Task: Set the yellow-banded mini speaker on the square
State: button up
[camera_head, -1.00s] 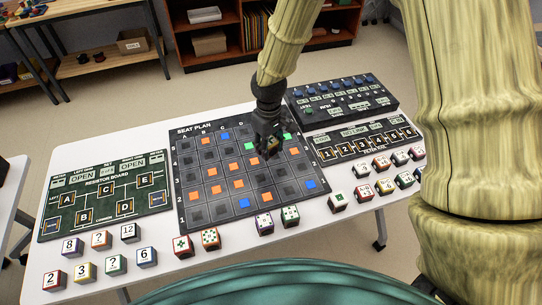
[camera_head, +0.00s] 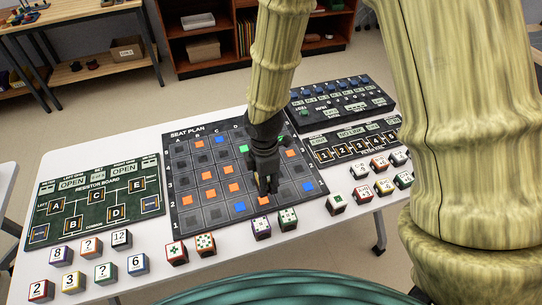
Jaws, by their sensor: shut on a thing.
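The seat plan board (camera_head: 192,222) lies on the white table with a grid of dark squares, some of them orange, blue or green. My gripper (camera_head: 268,188) points down over the right part of this board. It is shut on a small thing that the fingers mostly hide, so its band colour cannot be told. A cube with yellow sides (camera_head: 383,187) stands in the group right of the board. Another yellow-sided cube (camera_head: 72,282), marked 3, stands at the front left. I cannot tell which thing is the yellow-banded mini speaker.
The green resistor board (camera_head: 95,205) lies at the left, and two dark panels, one with blue knobs (camera_head: 340,97), lie at the right. Several cubes stand along the front, including a red one (camera_head: 177,251) and a purple one (camera_head: 261,229). My arm hides part of the right side.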

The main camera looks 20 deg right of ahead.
jog(key=w+d+p, duration=0.1)
jog(key=w+d, duration=0.1)
jog(key=w, duration=0.2)
jog(key=w+d+f+p, duration=0.1)
jog(key=w+d, duration=0.1)
jog(key=w, duration=0.3)
jog(key=w+d+p, duration=0.1)
jog(key=w+d, duration=0.1)
jog(key=w, duration=0.2)
jog(key=shift+w+f, duration=0.2)
jog(key=shift+w, duration=0.2)
jog(key=shift+f+p, duration=0.55)
jog(key=shift+f, duration=1.2)
jog(key=shift+f, duration=0.15)
jog(key=o, duration=1)
jog(key=shift+w, duration=0.1)
jog(key=shift+o, duration=0.2)
notch_tip(320, 180, up, 12)
jog(key=b, duration=0.2)
